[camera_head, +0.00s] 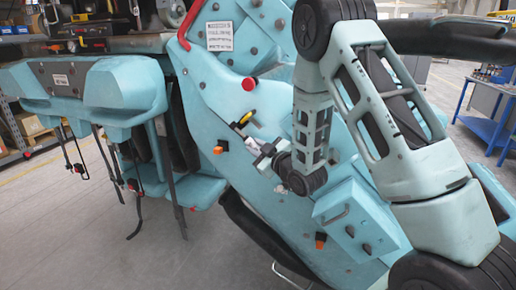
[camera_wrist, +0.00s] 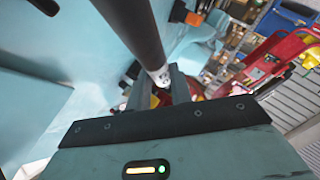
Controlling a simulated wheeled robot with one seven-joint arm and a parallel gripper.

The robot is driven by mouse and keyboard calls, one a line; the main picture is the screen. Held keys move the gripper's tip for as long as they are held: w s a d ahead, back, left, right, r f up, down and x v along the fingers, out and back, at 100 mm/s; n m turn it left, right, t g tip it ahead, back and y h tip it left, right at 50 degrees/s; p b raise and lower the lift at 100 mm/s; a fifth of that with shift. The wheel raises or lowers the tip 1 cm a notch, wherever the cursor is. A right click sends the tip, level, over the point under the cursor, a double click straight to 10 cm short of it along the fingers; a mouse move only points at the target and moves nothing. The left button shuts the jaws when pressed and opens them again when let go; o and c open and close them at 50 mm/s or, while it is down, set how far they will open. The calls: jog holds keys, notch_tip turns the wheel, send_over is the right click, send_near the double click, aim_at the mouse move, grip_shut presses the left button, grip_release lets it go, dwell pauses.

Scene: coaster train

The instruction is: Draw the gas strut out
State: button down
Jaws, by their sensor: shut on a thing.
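In the wrist view, the gas strut (camera_wrist: 133,30) is a dark, round tube running from the top edge down to my gripper. Its lower end is a short silver metal piece (camera_wrist: 161,75) between the fingers. My gripper (camera_wrist: 160,90) is shut on the strut near this end. In the head view, my gripper (camera_head: 262,152) is close to the teal side panel of the coaster car (camera_head: 225,120), at mid-height. The strut cannot be clearly made out there, as the gripper and wrist cover that spot.
A teal box (camera_head: 355,222) juts out below right. A blue workbench (camera_head: 490,105) stands at right. Open floor lies lower left.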

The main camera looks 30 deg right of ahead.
jog(key=shift+s+a, duration=0.1)
jog(key=shift+a, duration=0.05)
jog(key=shift+s+a+b, duration=0.5)
jog(key=shift+s+a, duration=0.4)
jog(key=shift+a, duration=0.25)
jog(key=shift+s+a+b, duration=0.45)
jog(key=shift+s+a, duration=0.45)
jog(key=shift+a, duration=0.25)
